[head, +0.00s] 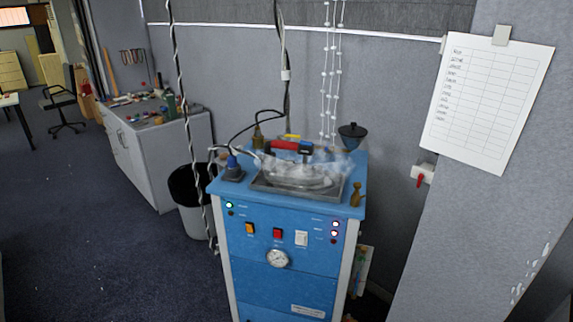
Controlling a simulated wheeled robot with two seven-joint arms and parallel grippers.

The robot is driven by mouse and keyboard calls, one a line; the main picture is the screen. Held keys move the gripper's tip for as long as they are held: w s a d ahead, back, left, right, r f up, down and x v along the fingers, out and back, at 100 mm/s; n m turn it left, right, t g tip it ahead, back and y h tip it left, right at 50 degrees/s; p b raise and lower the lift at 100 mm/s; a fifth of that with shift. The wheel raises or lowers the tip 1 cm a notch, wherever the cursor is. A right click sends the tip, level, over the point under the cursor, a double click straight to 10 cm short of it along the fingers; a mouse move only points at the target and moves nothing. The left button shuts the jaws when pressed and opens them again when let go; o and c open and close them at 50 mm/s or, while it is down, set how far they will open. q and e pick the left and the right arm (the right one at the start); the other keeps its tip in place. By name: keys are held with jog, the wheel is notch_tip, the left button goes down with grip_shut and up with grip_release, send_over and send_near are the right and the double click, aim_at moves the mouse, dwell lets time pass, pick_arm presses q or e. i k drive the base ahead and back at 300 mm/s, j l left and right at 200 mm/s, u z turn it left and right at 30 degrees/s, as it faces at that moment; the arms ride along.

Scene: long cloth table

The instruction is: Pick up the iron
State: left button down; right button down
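The iron (297,174) rests on a grey metal tray (262,187) on top of a blue cabinet (280,213). It has a red and black handle and a pale metal body. White steam-like haze partly blurs the body. Dark cables run near its left side and up along the wall. Neither of my grippers is in view, so where they are relative to the iron does not show.
The cabinet top also holds a dark funnel-like part (352,131), a brass fitting (356,195) and a dark blue fitting (233,169). A waste bin (191,217) and a grey workbench (153,160) stand left. The left floor is open. A wall is close at right.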

aim_at(306, 152)
jog(key=i+j+z, duration=0.1)
jog(key=j, duration=0.35)
jog(key=i+j+z, duration=0.1)
jog(key=j, duration=0.4)
jog(key=i+j+z, duration=0.1)
jog(key=j, duration=0.35)
jog(key=i, duration=0.05)
